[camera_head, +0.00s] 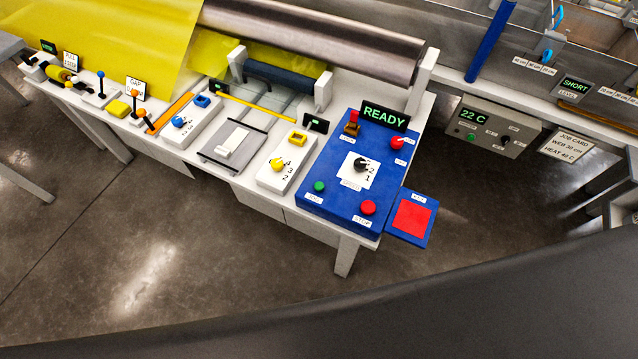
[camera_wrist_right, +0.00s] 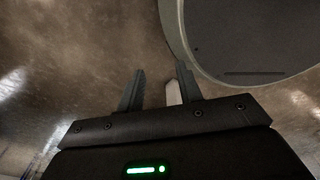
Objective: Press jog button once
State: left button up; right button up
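The blue control panel (camera_head: 336,205) stands at the right end of the white bench in the head view. A green button (camera_head: 319,186) sits at its lower left, with a small label below it that looks like JOG. A red button (camera_head: 368,207) sits to its right, its label reading like STOP. A black knob (camera_head: 361,164) is on a white plate between and above them. The display (camera_head: 384,116) reads READY. My right gripper (camera_wrist_right: 160,80) shows in the right wrist view, fingers apart and empty, over the floor and away from the panel. My left gripper is not in view.
A red pad on a blue plate (camera_head: 429,203) juts from the panel's right side. A red knob (camera_head: 397,143) and a red-topped switch (camera_head: 353,117) stand at the panel's back. A yellow-knob box (camera_head: 299,155) is left of the panel. The floor in front (camera_head: 200,270) is clear.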

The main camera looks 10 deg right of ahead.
grip_shut()
dwell(1.4)
